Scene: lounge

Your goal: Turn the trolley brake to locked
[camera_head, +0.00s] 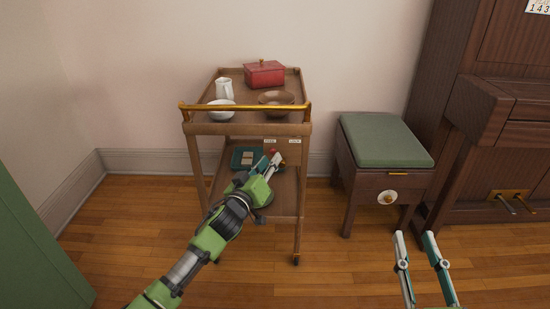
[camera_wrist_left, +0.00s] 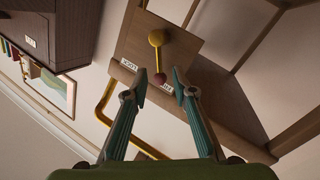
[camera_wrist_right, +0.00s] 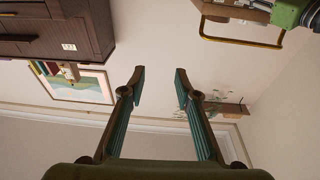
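The wooden trolley (camera_head: 303,170) stands against the wall. Two small white labels are on its front edge; the right one (camera_head: 295,141) seems to read LOCK, the left one (camera_head: 270,141) is too small to read surely. The brake lever (camera_wrist_left: 159,58), with a yellow hub and red ball tip, shows in the left wrist view; its tip is nearer the label other than LOCK. My left gripper (camera_head: 275,160) is open at the trolley's front, fingertips on either side of the red tip's line; contact cannot be told. My right gripper (camera_head: 417,240) is open and empty, away from the trolley.
The trolley's top holds a red box (camera_head: 264,73), a white jug (camera_head: 224,89), a white bowl (camera_head: 221,113) and a brown bowl (camera_head: 276,98) behind a yellow rail (camera_head: 245,107). A green-topped stool (camera_head: 385,140) and a piano (camera_head: 490,140) stand right. Floor in front is clear.

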